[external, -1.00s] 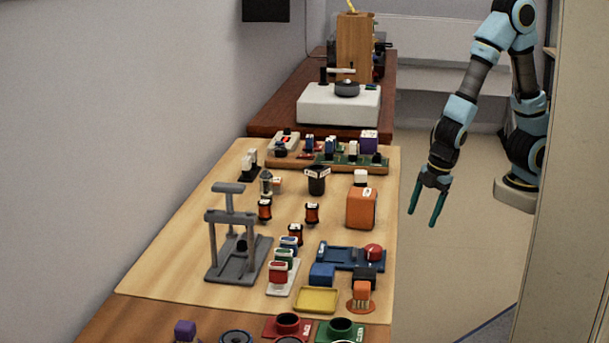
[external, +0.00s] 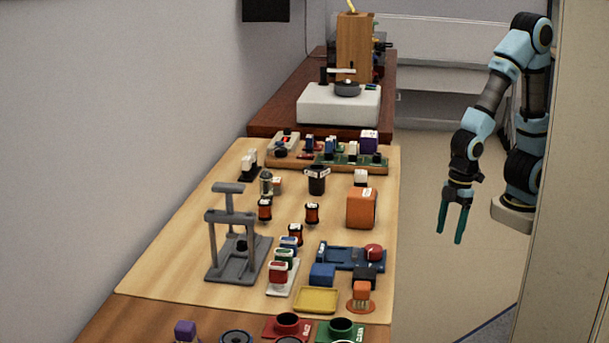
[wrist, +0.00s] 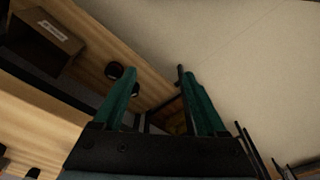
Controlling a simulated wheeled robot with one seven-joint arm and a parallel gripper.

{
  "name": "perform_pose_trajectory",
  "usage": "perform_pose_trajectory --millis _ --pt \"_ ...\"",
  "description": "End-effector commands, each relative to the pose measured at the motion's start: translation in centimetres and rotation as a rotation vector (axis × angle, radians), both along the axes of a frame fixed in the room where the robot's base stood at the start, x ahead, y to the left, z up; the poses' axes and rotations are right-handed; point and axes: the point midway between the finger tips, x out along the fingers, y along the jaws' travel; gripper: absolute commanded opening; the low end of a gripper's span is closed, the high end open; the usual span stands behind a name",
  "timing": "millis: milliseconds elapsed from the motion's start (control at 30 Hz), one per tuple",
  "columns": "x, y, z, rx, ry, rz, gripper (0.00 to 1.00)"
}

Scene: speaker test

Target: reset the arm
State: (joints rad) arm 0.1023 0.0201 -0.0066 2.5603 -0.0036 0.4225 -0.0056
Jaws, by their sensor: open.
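My gripper (external: 455,220) hangs at the right of the external view, fingers pointing down, to the right of the table and apart from it. Its two green fingers are spread with nothing between them. In the wrist view my gripper (wrist: 155,100) also shows its green fingers apart and empty. My blue and black arm (external: 490,100) is bent, its upper part raised and its forearm sloping down to the gripper.
The wooden table (external: 180,255) holds a grey press-like stand (external: 235,265), an orange box (external: 361,208), a yellow tray (external: 316,300) and several small parts. A white machine (external: 325,107) stands farther back. Floor (external: 430,280) lies clear below my gripper. A pale panel (external: 570,200) stands at the right.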

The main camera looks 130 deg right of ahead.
Motion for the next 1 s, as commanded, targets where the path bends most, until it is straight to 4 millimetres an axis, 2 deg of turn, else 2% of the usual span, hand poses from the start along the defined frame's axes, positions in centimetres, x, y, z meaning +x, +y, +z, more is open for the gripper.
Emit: perform_pose_trajectory --millis 33,267,600,733,1000 --pt "0.0 0.0 1.2 0.000 0.000 0.000 0.74" --pt "0.0 0.0 5.0 0.000 -0.001 0.000 0.74" --pt "0.0 0.0 14.2 -0.001 0.000 0.000 0.74" --pt "0.0 0.0 16.1 -0.001 0.000 0.000 0.74" --pt "0.0 0.0 17.6 -0.001 -0.001 0.000 0.74"
